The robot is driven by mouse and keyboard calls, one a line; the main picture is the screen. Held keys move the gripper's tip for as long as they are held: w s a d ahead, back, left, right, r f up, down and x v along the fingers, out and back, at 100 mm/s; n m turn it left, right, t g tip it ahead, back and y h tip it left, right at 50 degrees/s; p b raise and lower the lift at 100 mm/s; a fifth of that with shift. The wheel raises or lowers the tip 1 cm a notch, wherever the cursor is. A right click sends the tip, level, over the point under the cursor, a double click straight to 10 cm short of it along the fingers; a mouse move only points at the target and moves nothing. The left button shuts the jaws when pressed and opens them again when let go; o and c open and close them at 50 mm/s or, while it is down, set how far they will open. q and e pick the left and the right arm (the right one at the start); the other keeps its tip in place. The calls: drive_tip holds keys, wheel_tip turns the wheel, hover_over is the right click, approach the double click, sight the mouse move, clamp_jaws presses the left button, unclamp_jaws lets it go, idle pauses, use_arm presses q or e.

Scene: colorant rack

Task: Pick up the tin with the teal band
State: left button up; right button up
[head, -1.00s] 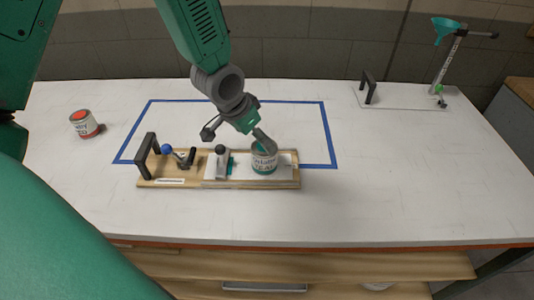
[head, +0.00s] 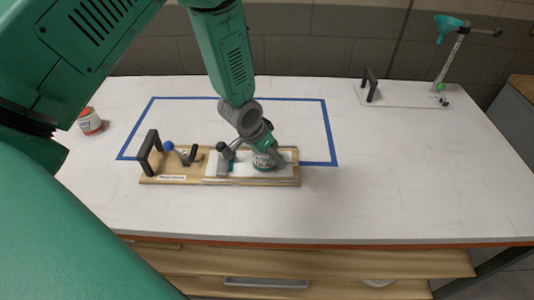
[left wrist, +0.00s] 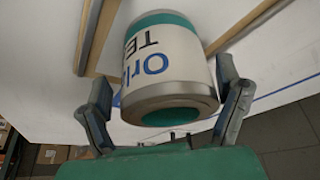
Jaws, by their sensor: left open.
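The tin with the teal band (head: 264,165) stands on the white part of a wooden rack, near its right end. In the left wrist view the tin (left wrist: 165,65) shows a white label with blue and dark letters and a teal top inside a metal rim. My left gripper (left wrist: 164,80) is open, with one finger on each side of the tin. Small gaps seem to show between fingers and tin. In the head view the left gripper (head: 268,153) is over the tin and hides its upper part. My right gripper is not in view.
The wooden rack (head: 175,179) carries a black handle (head: 149,155) and a blue-knobbed clamp (head: 169,146). A clear plate with a funnel stand (head: 447,60) is at the back right. The table's right front is free.

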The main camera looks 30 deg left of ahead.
use_arm(q)
drive_tip(key=c, duration=1)
drive_tip(key=shift+a, duration=0.1)
drive_tip(key=c, duration=0.4)
drive_tip(key=shift+s+a, duration=0.15)
drive_tip(key=shift+a, duration=0.15)
